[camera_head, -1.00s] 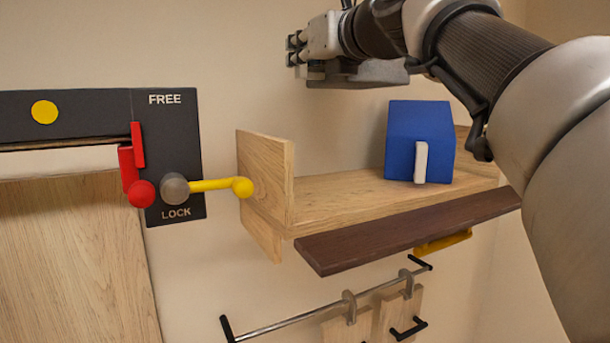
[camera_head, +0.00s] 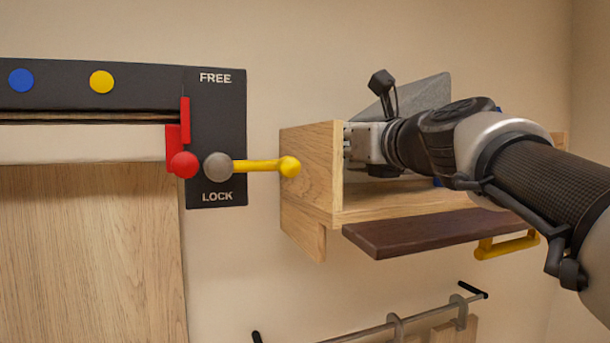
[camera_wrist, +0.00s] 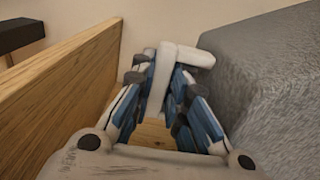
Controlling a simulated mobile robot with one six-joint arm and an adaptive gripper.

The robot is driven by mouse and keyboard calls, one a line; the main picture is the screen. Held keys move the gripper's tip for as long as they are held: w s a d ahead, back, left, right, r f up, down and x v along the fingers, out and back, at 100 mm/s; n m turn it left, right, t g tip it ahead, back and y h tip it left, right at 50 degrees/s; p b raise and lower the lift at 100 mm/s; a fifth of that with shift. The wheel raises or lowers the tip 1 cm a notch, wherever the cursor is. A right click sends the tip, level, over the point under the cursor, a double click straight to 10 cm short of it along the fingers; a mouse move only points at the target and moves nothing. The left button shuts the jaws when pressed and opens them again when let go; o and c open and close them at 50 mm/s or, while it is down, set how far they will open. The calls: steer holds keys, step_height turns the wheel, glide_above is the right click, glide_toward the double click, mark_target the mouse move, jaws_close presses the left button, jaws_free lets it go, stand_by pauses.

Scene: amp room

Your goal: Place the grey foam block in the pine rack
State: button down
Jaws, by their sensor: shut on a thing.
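The grey foam block (camera_head: 428,93) is inside the pine rack's space, near its left end panel, with its sloping top showing above my arm. My gripper (camera_head: 358,143) is shut on the block's white handle (camera_wrist: 182,56), between the panel and the block. In the wrist view, the block (camera_wrist: 275,75) fills the right side and the panel (camera_wrist: 65,85) the left. The pine rack (camera_head: 312,165) is a wooden wall shelf. My wrist hides most of the block, and whether its underside touches the shelf cannot be told.
A blue block (camera_head: 438,182) stands in the rack, mostly hidden behind my arm. A dark brown board (camera_head: 430,232) with a yellow handle (camera_head: 508,246) juts out below. A yellow lever (camera_head: 262,166) reaches the rack's left panel. A rail (camera_head: 375,329) hangs lower.

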mark_target(346, 163)
steer(key=f, duration=0.1)
steer(key=f+b, duration=0.1)
steer(key=f, duration=0.1)
steer(key=shift+w+f+b, duration=0.2)
steer(key=shift+f+b, duration=0.1)
steer(key=shift+s+r, duration=0.1)
steer(key=c, duration=1.6)
jaws_free()
steer(key=b+v, duration=0.1)
steer(key=v, duration=1.1)
